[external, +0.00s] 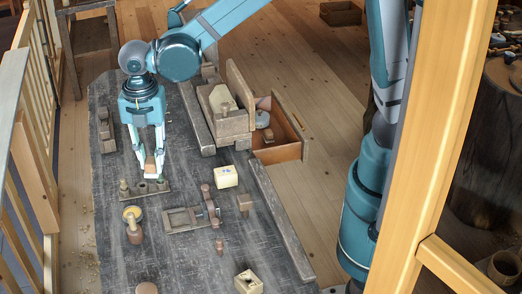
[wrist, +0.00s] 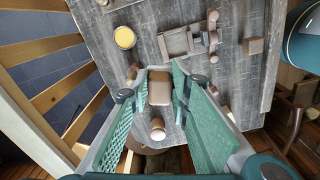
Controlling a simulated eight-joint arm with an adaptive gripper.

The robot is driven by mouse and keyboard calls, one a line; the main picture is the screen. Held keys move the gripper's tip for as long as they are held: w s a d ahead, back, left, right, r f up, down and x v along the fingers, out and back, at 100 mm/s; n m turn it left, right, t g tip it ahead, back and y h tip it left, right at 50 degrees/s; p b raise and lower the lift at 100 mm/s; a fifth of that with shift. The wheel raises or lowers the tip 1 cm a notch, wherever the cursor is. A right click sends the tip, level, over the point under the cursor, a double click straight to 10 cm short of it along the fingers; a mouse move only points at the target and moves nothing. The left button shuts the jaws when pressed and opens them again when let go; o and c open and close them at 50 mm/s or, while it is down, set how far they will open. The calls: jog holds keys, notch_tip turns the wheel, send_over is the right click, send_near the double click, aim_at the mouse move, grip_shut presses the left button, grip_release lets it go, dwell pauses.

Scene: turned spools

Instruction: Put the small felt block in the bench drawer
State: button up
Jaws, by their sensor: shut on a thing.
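My gripper (external: 153,172) is shut on a small brownish block, which I take to be the felt block (wrist: 160,88). The block sits between the fingertips in the wrist view. In the external view my gripper points down over the left part of the bench, just above a small rack with several short pegs (external: 145,189). The bench drawer (external: 285,142) stands open on the right side of the bench, away from my gripper. A grey rounded item (external: 262,119) shows inside it.
A raised wooden box (external: 228,122) and a long rail (external: 281,222) stand between my gripper and the drawer side. A cream block (external: 226,177), a wooden clamp-like fixture (external: 190,216), a brown cube (external: 244,204) and a yellow-topped pot (wrist: 124,37) stand on the bench.

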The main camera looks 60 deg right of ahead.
jog(key=w+d+m+b, duration=0.1)
jog(key=w+d+m, duration=0.15)
jog(key=d, duration=0.55)
jog(key=w+d+m+b, duration=0.15)
jog(key=w+d, duration=0.25)
jog(key=d, duration=0.5)
jog(key=m+b, duration=0.9)
jog(key=m, duration=0.2)
send_over(278, 142)
jog(key=s+a, duration=0.3)
jog(key=a, duration=0.2)
notch_tip(278, 142, down, 28)
jog(key=shift+w+a+f+p, duration=0.25)
jog(key=shift+w+a+p, duration=0.05)
jog(key=shift+f+b, duration=0.9)
jog(key=shift+f, duration=2.2)
jog(key=shift+f, duration=0.1)
jog(key=shift+f+b, duration=0.6)
jog(key=shift+f, duration=1.2)
